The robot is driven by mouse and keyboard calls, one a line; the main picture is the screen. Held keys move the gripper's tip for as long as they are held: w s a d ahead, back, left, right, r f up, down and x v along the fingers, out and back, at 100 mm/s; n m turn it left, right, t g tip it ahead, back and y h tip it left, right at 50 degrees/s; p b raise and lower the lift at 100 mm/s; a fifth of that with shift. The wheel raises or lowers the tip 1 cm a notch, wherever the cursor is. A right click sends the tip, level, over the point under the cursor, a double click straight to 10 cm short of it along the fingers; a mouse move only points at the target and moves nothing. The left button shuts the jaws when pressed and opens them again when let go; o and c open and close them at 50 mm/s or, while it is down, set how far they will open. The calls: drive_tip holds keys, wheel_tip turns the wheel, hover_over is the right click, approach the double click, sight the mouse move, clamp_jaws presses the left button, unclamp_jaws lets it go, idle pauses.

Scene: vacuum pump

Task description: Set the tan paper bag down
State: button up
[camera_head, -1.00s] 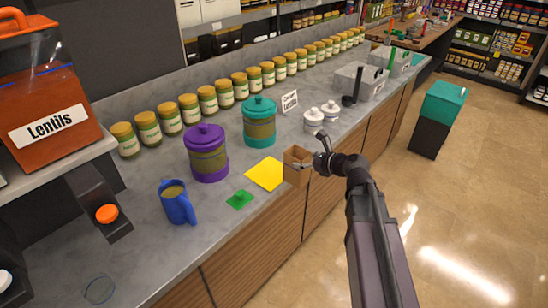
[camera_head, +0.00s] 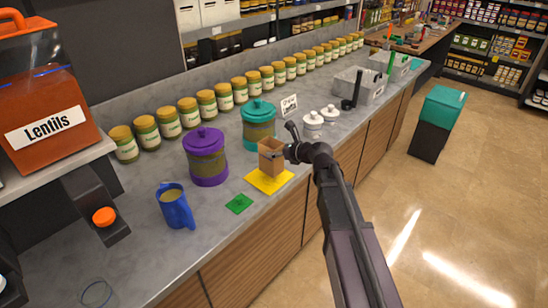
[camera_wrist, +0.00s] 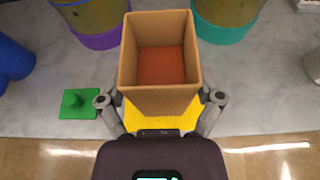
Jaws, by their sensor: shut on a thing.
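The tan paper bag (camera_head: 271,157) is upright and open at the top, over the far part of the yellow mat (camera_head: 269,181). In the wrist view the bag (camera_wrist: 160,99) shows a reddish-brown bottom or contents inside. My gripper (camera_head: 288,152) is at the bag's right side in the head view. In the wrist view its two fingers (camera_wrist: 160,101) are on either side of the bag's near end, and it is shut on the bag. The yellow mat (camera_wrist: 165,121) shows below the bag there. I cannot tell whether the bag's bottom touches the mat.
A purple canister (camera_head: 206,160) and a teal canister (camera_head: 258,126) stand close behind the bag. A green square (camera_head: 239,204) with a small knob and a blue mug (camera_head: 175,206) are to the left. White lidded jars (camera_head: 313,122) stand to the right. The counter's front edge is near.

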sight(280, 158)
drive_tip(key=shift+w+a+f, duration=0.1)
drive_tip(key=shift+w+a, duration=0.35)
drive_tip(key=shift+a, duration=0.05)
drive_tip(key=shift+f+b, duration=1.75)
drive_tip(key=shift+b, duration=0.1)
drive_tip(key=shift+f, duration=0.2)
drive_tip(key=o, duration=0.9)
drive_tip(key=shift+r, duration=0.1)
drive_tip(key=shift+r, duration=0.2)
drive_tip(key=p+v, duration=0.4)
drive_tip(key=v, duration=0.8)
drive_tip(key=shift+p, duration=0.3)
